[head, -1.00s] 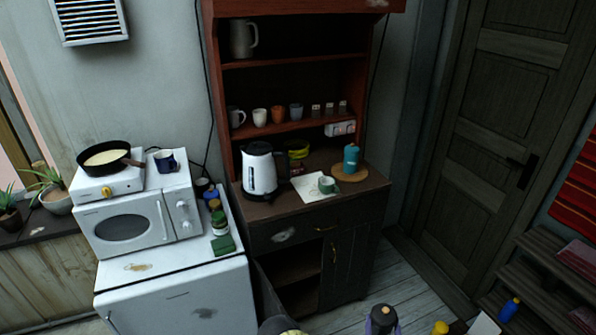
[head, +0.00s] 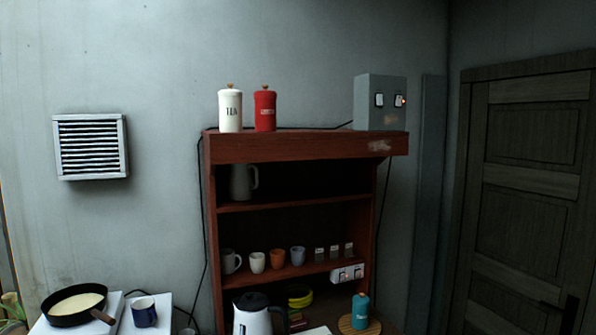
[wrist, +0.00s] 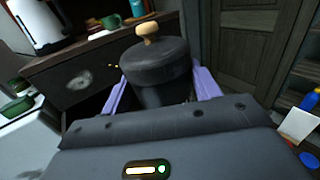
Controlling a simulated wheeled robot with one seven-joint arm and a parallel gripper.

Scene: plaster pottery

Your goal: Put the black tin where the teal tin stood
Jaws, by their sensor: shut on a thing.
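My gripper (wrist: 165,86) is in the wrist view, its purple fingers shut on the black tin (wrist: 157,62), one on each side. The tin has a wooden knob on its lid and looks upright. Neither gripper nor black tin shows in the head view. The teal tin (head: 361,308) stands on a round wooden board (head: 346,326) on the cabinet's counter; its lower part also shows in the wrist view (wrist: 137,8). On top of the hutch (head: 300,147) stand a white TEA tin (head: 230,110) and a red tin (head: 265,109).
A grey switch box (head: 380,102) stands at the right of the hutch top, with bare room between it and the red tin. A cable runs behind there. A kettle (head: 253,315) stands on the counter, and a green cup (wrist: 110,22) is near the board.

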